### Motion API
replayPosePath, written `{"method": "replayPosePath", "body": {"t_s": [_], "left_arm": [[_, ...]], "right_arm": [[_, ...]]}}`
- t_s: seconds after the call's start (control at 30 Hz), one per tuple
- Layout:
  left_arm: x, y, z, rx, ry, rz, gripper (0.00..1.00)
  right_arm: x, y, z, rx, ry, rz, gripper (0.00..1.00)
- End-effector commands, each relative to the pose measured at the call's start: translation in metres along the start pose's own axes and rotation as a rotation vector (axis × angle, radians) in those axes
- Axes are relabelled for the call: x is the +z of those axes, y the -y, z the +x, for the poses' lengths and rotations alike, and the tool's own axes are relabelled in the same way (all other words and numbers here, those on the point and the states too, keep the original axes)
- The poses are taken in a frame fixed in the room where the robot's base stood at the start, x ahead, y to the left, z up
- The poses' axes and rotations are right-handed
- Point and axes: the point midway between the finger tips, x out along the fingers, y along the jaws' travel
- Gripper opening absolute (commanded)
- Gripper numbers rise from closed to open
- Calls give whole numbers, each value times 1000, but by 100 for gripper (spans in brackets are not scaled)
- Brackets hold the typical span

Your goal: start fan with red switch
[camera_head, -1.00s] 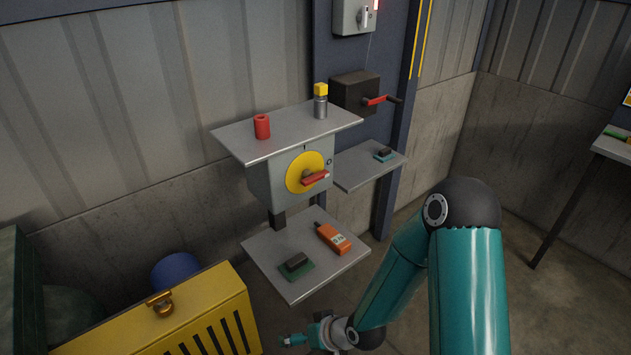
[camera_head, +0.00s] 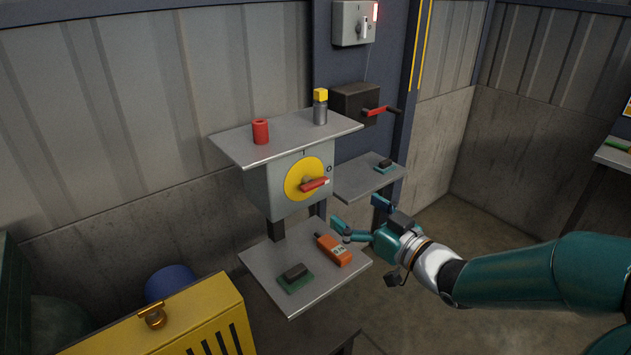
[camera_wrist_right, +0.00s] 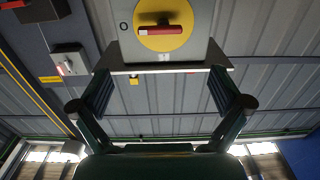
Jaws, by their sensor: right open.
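The red switch handle (camera_head: 314,184) sits on a yellow disc (camera_head: 296,178) on the front of a grey box (camera_head: 262,190). It points to the right, towards the O mark. The handle also shows at the top of the right wrist view (camera_wrist_right: 160,29). My right gripper (camera_head: 358,219) is open and empty, below and to the right of the handle and apart from it. Its two fingers (camera_wrist_right: 160,98) are spread in the wrist view. My left gripper is in neither view. I see no fan.
A shelf (camera_head: 230,140) above the switch holds a red cylinder (camera_head: 261,132) and a yellow-capped bottle (camera_head: 320,108). The lower shelf (camera_head: 290,300) holds an orange device (camera_head: 333,250) and a green-based block (camera_head: 295,277). A red crank (camera_head: 375,111) juts from a dark box.

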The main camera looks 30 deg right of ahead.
Motion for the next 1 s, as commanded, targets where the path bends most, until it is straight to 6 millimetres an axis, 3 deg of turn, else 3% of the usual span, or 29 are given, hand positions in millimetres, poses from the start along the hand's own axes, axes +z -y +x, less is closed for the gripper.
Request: {"method": "replayPosePath", "body": {"t_s": [0.3,0.5,0.7,1.0], "left_arm": [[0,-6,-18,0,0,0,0],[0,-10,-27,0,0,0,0],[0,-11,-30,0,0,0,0],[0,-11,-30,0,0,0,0]], "right_arm": [[-1,2,71,-3,3,3,100],[-1,1,106,-1,3,1,100],[0,0,123,2,2,2,100],[1,0,126,2,2,1,100]]}}
